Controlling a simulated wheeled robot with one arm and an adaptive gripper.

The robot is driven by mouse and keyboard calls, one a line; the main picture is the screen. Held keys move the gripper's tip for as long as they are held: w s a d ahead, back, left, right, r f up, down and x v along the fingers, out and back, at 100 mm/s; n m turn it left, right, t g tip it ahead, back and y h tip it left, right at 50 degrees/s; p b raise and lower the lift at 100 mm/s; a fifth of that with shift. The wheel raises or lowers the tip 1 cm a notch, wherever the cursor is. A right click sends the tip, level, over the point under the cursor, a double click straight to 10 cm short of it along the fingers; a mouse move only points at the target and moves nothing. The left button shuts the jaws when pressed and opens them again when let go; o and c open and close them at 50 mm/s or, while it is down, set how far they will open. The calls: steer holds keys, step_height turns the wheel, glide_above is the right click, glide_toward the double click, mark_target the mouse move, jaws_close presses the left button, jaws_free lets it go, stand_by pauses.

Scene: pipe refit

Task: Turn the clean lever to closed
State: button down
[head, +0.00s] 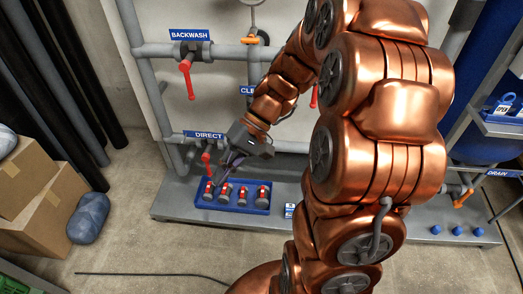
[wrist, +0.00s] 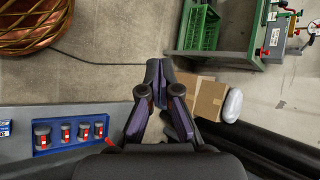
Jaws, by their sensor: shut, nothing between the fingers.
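A blue sign (head: 247,90) starting with "CL" shows on the pipework, cut off by my arm. A red lever (head: 313,97) shows in part to the right of my forearm; most of it and its valve are hidden, and I cannot tell whether it belongs to that sign. My gripper (head: 218,180) is low, over the left end of a blue tray and near the DIRECT lever, well below and left of the sign. In the wrist view my gripper (wrist: 158,72) has its fingertips together with nothing between them.
A red lever (head: 187,78) hangs down under the BACKWASH sign (head: 189,34). A red lever (head: 206,162) is by the DIRECT sign (head: 204,135). The blue tray (head: 233,208) holds several red-banded parts on the grey ledge. Cardboard boxes (head: 55,215) stand at the left.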

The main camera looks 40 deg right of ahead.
steer(key=w+d+f+m+t+y+b, duration=0.2)
steer(key=w+d+f+t+b, duration=0.3)
steer(key=d, duration=0.3)
steer(key=w+d+f+m+t+y+b, duration=0.2)
steer(key=w+d+f+b, duration=0.25)
steer(key=d+f, duration=0.25)
steer(key=d+f+m+t+h+b, duration=0.1)
steer(key=d+f+t, duration=0.3)
steer(key=d, duration=0.5)
steer(key=d+f+m+t+h+b, duration=0.2)
steer(key=d+f+t+b, duration=0.2)
steer(key=d, duration=0.6)
step_height(320, 180, down, 2)
steer(key=shift+w+d+t, duration=0.15)
steer(key=shift+w+t, duration=0.15)
steer(key=shift+w, duration=0.15)
steer(key=b+x, duration=0.3)
steer(key=x, duration=1.1)
